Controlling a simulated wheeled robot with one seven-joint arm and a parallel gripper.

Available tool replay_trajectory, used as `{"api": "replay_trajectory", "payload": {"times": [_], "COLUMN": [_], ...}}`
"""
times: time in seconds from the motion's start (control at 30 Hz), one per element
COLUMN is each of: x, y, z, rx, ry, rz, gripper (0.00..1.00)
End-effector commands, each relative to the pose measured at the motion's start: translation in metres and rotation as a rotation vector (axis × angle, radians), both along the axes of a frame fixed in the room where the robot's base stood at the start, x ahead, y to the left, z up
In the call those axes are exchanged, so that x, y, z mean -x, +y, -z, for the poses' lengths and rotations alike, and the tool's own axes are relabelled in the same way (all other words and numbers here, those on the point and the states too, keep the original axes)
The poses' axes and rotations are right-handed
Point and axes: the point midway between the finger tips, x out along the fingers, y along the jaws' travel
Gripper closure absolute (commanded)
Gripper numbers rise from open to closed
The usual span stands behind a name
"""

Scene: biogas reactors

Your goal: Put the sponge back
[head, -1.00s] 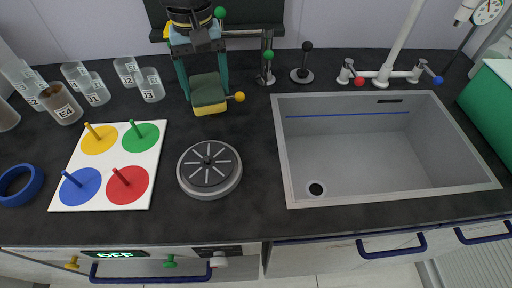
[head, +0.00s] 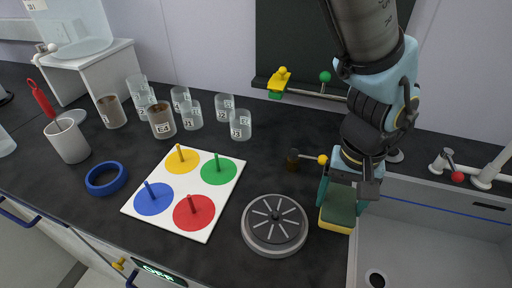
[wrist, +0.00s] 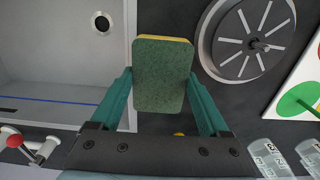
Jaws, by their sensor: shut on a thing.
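The sponge (head: 338,210) has a green top and a yellow underside. My gripper (head: 340,200) is shut on it, with one teal finger at each side. In the head view it appears between the round grey burner plate and the sink's left edge; its height above the counter is hard to tell. The sponge (wrist: 163,72) also shows in the wrist view, between the fingers of my gripper (wrist: 161,85), and hides part of the counter behind it.
The burner plate (head: 275,224) is left of the sponge, the sink (head: 440,235) right. A yellow-knobbed fitting (head: 321,160) stands behind. A white board with coloured discs (head: 225,200), a blue ring (head: 106,179) and several labelled beakers (head: 240,125) lie left. A small yellow-green object (head: 280,82) is at the dark wall board.

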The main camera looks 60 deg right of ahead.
Motion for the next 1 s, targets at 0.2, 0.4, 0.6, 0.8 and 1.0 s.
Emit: {"api": "replay_trajectory", "payload": {"times": [0.2,0.4,0.6,0.8,1.0], "x": [0.000,0.000,0.000,0.000,0.000], "y": [0.001,0.000,0.000,0.000,0.000], "z": [0.027,0.028,0.031,0.031,0.030], "rx": [-0.003,0.000,-0.001,-0.001,-0.001], "ry": [-0.001,-0.001,-0.001,-0.001,-0.001], "rz": [0.001,0.001,0.001,0.001,0.001], "gripper": [0.73,0.73,0.18,0.00,0.00]}}
